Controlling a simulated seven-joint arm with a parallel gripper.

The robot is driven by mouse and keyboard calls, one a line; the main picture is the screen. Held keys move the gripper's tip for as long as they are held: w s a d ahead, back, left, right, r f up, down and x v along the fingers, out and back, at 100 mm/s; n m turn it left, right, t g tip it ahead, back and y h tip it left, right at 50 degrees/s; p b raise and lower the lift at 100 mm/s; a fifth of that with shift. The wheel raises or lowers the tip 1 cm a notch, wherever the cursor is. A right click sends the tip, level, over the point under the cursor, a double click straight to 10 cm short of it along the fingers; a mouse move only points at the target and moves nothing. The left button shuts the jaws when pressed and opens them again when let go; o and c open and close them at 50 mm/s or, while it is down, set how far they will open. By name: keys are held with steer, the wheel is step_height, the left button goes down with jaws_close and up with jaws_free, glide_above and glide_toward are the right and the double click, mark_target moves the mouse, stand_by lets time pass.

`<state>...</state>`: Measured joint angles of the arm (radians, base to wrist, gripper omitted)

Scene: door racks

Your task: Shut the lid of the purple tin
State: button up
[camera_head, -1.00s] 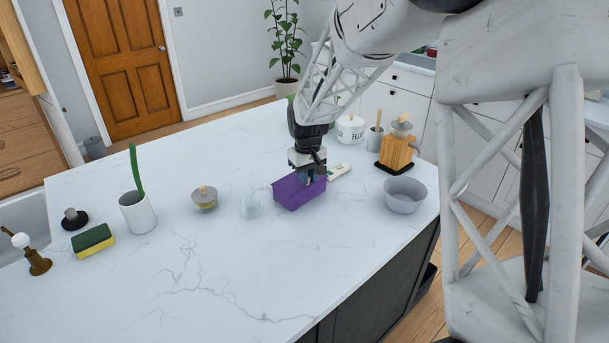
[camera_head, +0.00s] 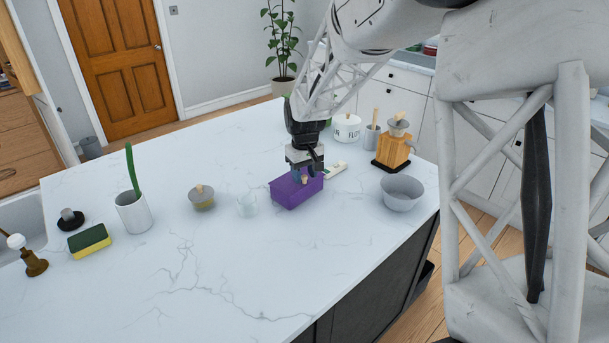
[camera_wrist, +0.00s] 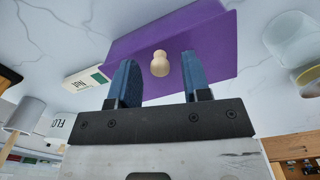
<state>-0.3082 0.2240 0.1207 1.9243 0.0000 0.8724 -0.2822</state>
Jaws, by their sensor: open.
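The purple tin (camera_head: 297,193) stands on the white marble counter, right of its middle. Its lid lies across the top, with a pale wooden knob (camera_head: 304,180) showing on it. The lid looks level and down on the tin, but I cannot tell whether its edge is fully flush. My gripper (camera_head: 309,172) is just above the tin, pointing down. In the wrist view, its blue fingertips (camera_wrist: 159,72) are apart, with the knob (camera_wrist: 160,64) showing between them over the purple surface (camera_wrist: 205,52). Nothing is held. The tin's far side is partly hidden by my gripper.
The front counter is clear.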

mark_target(305, 176)
steer(key=shift+r, duration=3.55)
steer(key=s+d+r+m+t, duration=0.15)
steer(key=s+d+r, duration=0.25)
steer(key=s+d, duration=0.5)
steer(key=s+d+r+m, duration=0.2)
steer(key=s+d+r, duration=0.3)
steer(key=s, duration=0.7)
steer(key=s+d+f+m, duration=0.1)
steer(key=s+d, duration=0.2)
steer(key=s, duration=0.3)
steer(key=s+d+f+m, duration=0.1)
steer(key=s+d, duration=0.2)
steer(key=s, duration=0.4)
steer(key=s+d+f+m+t, duration=0.1)
steer(key=s+d, duration=0.2)
steer(key=s, duration=0.4)
steer(key=shift+s+f, duration=0.25)
steer(key=shift+f, duration=0.05)
steer(key=shift+m, duration=0.25)
